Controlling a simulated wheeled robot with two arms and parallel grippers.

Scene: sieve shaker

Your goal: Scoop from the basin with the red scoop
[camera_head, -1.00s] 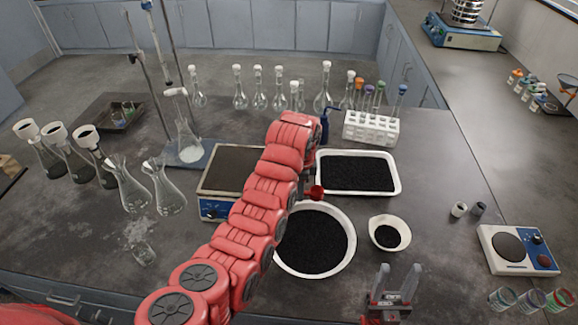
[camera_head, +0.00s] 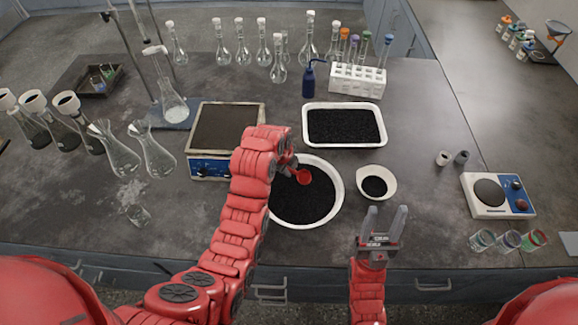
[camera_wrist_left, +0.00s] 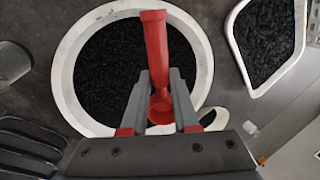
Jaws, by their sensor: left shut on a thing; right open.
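The round white basin (camera_head: 341,190) holds black granules and stands on the bench near the front middle. It also shows in the left wrist view (camera_wrist_left: 64,75). My left gripper (camera_head: 287,166) is over the basin's upper left part, shut on the red scoop (camera_head: 304,177). In the left wrist view the scoop's handle (camera_wrist_left: 155,40) sits between the two grey fingers of the left gripper (camera_wrist_left: 159,85). Whether the scoop touches the granules or holds any, I cannot tell. My right gripper (camera_head: 386,217) is open and empty, just in front of the small white bowl (camera_head: 391,183).
A white rectangular tray (camera_head: 382,140) of black granules stands behind the basin. Behind are a blue bottle (camera_head: 308,82), a tube rack (camera_head: 357,80) and several flasks.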

